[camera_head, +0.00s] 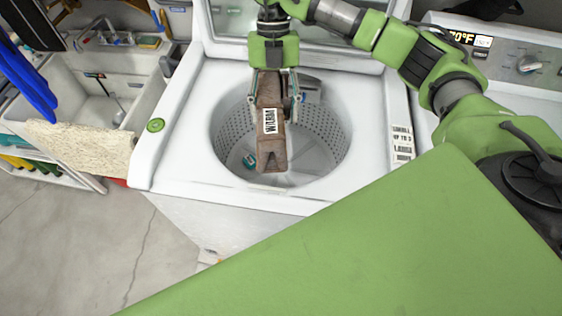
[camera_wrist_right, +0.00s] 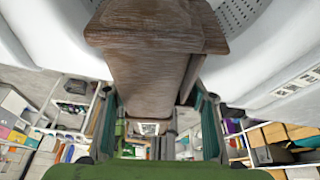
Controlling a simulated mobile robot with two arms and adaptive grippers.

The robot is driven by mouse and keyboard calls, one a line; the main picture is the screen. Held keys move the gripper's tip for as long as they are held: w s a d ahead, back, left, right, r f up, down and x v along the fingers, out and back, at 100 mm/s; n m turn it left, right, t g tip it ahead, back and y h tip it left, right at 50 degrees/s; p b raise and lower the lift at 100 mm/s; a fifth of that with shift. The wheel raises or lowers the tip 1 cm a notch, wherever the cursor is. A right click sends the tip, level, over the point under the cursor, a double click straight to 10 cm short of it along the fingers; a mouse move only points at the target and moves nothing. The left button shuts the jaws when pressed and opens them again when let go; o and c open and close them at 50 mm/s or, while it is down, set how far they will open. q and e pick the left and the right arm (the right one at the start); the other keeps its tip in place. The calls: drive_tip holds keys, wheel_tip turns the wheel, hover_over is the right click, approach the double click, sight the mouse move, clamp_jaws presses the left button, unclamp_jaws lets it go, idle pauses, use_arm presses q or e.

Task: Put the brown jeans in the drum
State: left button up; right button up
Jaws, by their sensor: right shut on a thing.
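My right gripper (camera_head: 272,88) points down above the drum and is shut on the top of the jeans. The jeans also fill the upper middle of the right wrist view (camera_wrist_right: 150,55), between the fingers. Their lower end overlaps the drum opening in the head view; I cannot tell how deep it reaches. A small teal item (camera_head: 249,161) shows at the drum's bottom. My left gripper is not in view.
The washer's raised lid (camera_head: 330,55) stands behind the drum. A sink (camera_head: 105,95) and a beige cloth (camera_head: 80,148) are at the left. A second machine with a control panel (camera_head: 505,60) is at the right.

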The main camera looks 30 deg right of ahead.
drive_tip(key=m, duration=0.2)
drive_tip(key=d+m+t+y, duration=0.1)
drive_tip(key=m, duration=0.1)
drive_tip(key=shift+w, duration=0.1)
drive_tip(key=m, duration=0.2)
drive_tip(key=m+t, duration=0.1)
drive_tip(key=m, duration=0.1)
drive_tip(key=d+m+y+p, duration=0.1)
drive_tip(key=shift+w+m+t, duration=0.25)
drive_tip(key=shift+m+t, duration=0.15)
drive_tip(key=shift+d+f+m+t, duration=0.1)
drive_tip(key=shift+d+m+t, duration=0.15)
drive_tip(key=shift+m, duration=0.65)
drive_tip(key=shift+w+d+f+m+t, duration=0.15)
drive_tip(key=shift+f+m+t, duration=0.2)
drive_tip(key=shift+m, duration=0.45)
wheel_tip(320, 180, down, 23)
drive_tip(key=m+t+b, duration=0.1)
drive_tip(key=m+b, duration=0.1)
drive_tip(key=b, duration=0.3)
drive_tip(key=shift+w+m, duration=0.2)
drive_tip(key=shift+m, duration=0.2)
